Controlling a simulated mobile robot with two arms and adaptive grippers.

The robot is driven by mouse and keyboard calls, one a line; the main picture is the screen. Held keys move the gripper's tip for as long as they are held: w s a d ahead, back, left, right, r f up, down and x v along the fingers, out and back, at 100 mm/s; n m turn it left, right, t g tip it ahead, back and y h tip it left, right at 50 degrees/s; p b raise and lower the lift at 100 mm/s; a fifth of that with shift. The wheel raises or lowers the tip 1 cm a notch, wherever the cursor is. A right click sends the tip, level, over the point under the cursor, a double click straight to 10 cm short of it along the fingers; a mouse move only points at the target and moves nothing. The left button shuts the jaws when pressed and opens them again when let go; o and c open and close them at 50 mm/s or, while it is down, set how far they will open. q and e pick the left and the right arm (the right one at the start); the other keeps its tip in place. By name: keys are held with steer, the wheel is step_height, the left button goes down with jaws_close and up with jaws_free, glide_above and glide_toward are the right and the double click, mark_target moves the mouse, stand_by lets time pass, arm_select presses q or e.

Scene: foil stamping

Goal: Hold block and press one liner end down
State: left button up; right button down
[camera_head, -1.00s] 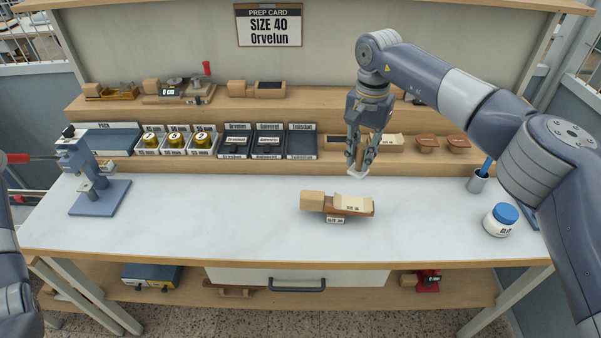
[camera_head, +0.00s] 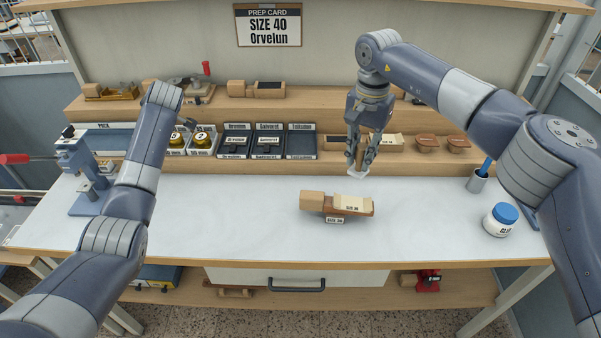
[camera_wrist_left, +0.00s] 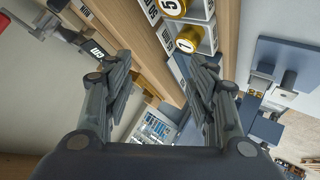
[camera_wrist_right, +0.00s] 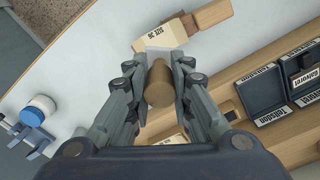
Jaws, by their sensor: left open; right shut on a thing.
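A wooden block (camera_head: 312,201) lies on the white bench top near its middle. A pale liner (camera_head: 352,201) with a size label lies on its right part, and a label tag hangs at its front. My right gripper (camera_head: 360,163) is shut on a tool with a round wooden handle (camera_wrist_right: 160,88) and a pale flat end (camera_wrist_right: 160,57). It holds the tool above the bench, behind the block and apart from it. My left gripper (camera_wrist_left: 160,62) is open and empty in the left wrist view.
A blue press (camera_head: 82,170) stands at the left of the bench. The bench left of the block is clear.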

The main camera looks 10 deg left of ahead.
arm_select(q)
steer(key=d+f+g+h, duration=0.1)
steer(key=d+f+h, duration=0.25)
steer(key=d, duration=0.65)
steer(key=n+g+h, duration=0.2)
steer(key=g+h, duration=0.2)
steer(key=g, duration=0.3)
glide_toward(300, 205)
steer(key=shift+w+f, duration=0.3)
steer(key=shift+w, duration=0.35)
step_height(300, 205, down, 11)
steer(key=shift+f, duration=0.25)
jaws_close()
